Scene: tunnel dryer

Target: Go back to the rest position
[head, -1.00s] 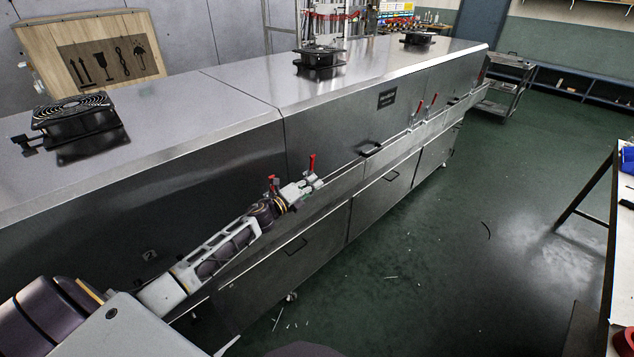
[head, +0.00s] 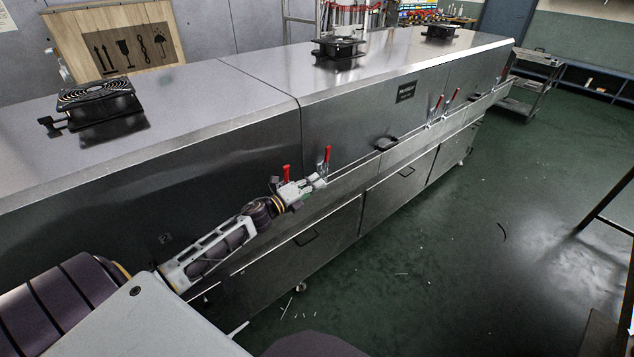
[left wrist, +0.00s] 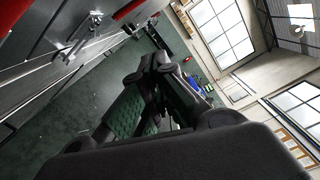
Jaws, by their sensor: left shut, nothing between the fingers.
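My left gripper (head: 318,181) is shut and empty at the end of my outstretched left arm. It hovers along the front side of the grey metal tunnel dryer (head: 400,125), close to two red-handled toggle clamps (head: 326,156). The picture does not settle whether it touches them. In the left wrist view the dark fingers of the left gripper (left wrist: 165,62) are together, with part of a red clamp handle (left wrist: 130,8) at the upper left. My right gripper is in neither view.
Fan units (head: 97,97) sit on the dryer's top. More red-handled clamps (head: 445,103) and a black handle (head: 386,144) line its front ledge. A wooden crate (head: 165,50) stands behind it. A metal cart (head: 530,85) is at the far end. The green floor (head: 450,230) to the right is mostly open.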

